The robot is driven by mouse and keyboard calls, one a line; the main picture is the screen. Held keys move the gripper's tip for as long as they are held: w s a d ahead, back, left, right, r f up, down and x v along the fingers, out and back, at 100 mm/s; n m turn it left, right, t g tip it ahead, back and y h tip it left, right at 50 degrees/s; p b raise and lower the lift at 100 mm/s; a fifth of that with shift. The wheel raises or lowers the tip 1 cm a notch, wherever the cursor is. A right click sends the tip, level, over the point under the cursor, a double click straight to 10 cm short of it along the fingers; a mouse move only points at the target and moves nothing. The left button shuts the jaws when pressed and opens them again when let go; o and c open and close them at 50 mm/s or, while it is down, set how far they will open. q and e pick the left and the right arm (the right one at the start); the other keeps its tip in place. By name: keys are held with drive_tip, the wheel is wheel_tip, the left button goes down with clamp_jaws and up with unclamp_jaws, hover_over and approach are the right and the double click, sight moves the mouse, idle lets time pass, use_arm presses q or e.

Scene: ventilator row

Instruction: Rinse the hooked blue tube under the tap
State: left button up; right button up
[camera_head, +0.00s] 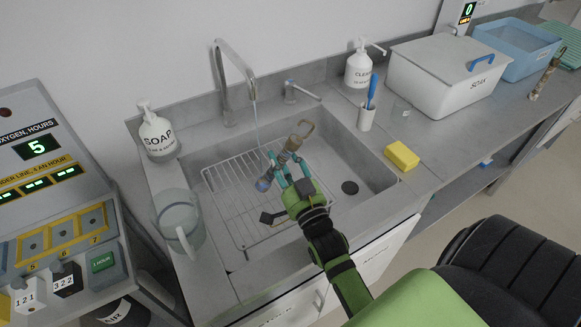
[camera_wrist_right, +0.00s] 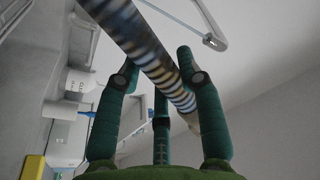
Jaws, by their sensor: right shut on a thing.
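My right gripper (camera_head: 284,168) is shut on the tube (camera_head: 291,144) over the sink (camera_head: 376,178). The tube is tilted, with its tan hook (camera_head: 304,127) at the upper right and a blue end (camera_head: 263,184) at the lower left. In the right wrist view, the banded, dirty-looking tube (camera_wrist_right: 150,50) crosses between the fingers. The tap (camera_head: 222,82) arches over the sink, and a thin stream (camera_head: 257,122) falls from its spout towards the tube. I cannot tell exactly where the water meets it. My left gripper is not in view.
A wire rack (camera_head: 225,190) lies in the sink. A soap bottle (camera_head: 158,137) and a clear jug (camera_head: 178,222) stand left. A brush cup (camera_head: 366,117), yellow sponge (camera_head: 402,156), cleaner bottle (camera_head: 359,68) and SOAK bin (camera_head: 440,82) stand right. Another brownish tube (camera_head: 545,77) is far right.

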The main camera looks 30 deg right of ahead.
drive_tip(key=w+f+b, duration=0.2)
drive_tip(key=w+b, duration=0.3)
drive_tip(key=w, duration=0.5)
drive_tip(key=shift+w+a, duration=0.2)
drive_tip(key=shift+a, duration=0.2)
drive_tip(key=shift+d, duration=0.15)
idle(0.4)
drive_tip(key=shift+d, duration=0.5)
drive_tip(key=shift+a, duration=0.15)
drive_tip(key=shift+a+p, duration=0.35)
drive_tip(key=shift+a, duration=0.15)
drive_tip(key=shift+d, duration=0.15)
drive_tip(key=shift+d, duration=0.5)
